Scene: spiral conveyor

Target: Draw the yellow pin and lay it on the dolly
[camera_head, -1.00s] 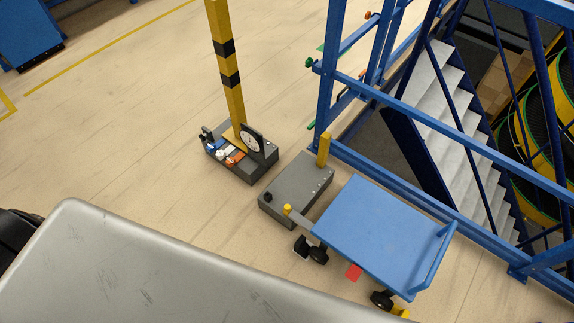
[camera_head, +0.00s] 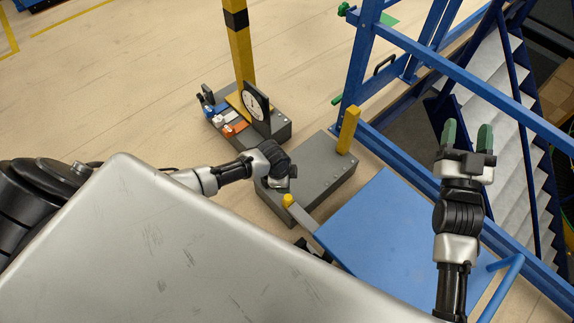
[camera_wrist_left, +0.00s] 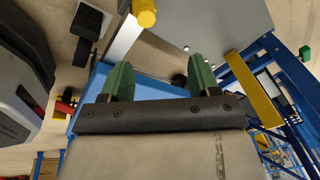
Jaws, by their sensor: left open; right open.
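The yellow pin (camera_head: 288,201) is a small upright cylinder at the end of a grey bar, beside the grey block's near edge. It also shows at the top of the left wrist view (camera_wrist_left: 145,12). The blue dolly (camera_head: 380,235) has a flat, empty top and stands right of the pin; part of it shows in the left wrist view (camera_wrist_left: 150,89). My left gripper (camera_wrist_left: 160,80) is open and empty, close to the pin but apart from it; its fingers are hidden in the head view.
A grey block (camera_head: 315,175) with a yellow post (camera_head: 348,130) stands left of the dolly. Behind it are a dark box with a dial (camera_head: 255,108) and coloured switches, and a striped column (camera_head: 238,50). Blue railing (camera_head: 470,65) and stairs (camera_head: 500,90) bound the right.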

